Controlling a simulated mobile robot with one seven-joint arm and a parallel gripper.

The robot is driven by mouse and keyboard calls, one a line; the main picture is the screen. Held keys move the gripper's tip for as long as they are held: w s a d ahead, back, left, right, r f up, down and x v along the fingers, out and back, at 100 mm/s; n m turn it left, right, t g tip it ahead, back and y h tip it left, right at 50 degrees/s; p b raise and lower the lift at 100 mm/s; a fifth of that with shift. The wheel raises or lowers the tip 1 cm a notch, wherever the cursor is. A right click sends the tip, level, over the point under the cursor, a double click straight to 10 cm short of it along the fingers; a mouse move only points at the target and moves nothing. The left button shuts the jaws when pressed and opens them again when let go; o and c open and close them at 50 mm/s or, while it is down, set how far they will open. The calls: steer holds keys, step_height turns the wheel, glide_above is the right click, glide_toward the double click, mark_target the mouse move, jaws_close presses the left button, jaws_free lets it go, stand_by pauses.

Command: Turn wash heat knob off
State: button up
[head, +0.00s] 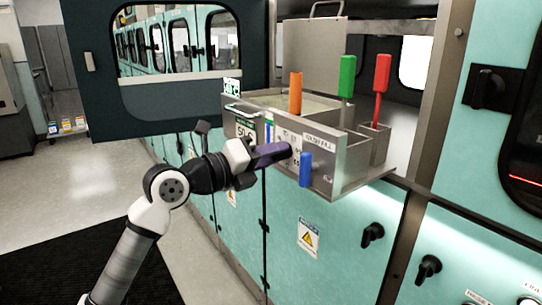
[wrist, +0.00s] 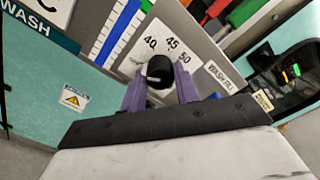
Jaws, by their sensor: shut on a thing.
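The wash heat knob (wrist: 160,70) is a small black round knob on the front panel. In the head view my gripper (head: 286,150) reaches the front of the metal wash module (head: 318,168), and the knob is hidden behind the fingers. I cannot tell which mark the knob points to.
A blue handle (head: 305,170) sticks out just right of my gripper, near a WASH FILL label (wrist: 220,76). Orange (head: 296,92), green (head: 347,76) and red (head: 382,74) handles stand above the module. Teal cabinet doors (head: 320,215) lie below. Open floor is at left.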

steer(key=shift+n, duration=0.3)
steer(key=o, duration=1)
steer(key=b+v, duration=0.3)
steer(key=v, duration=1)
steer(key=shift+s+a+b, duration=0.25)
steer(key=shift+a+b, duration=0.05)
steer(key=shift+a, duration=0.05)
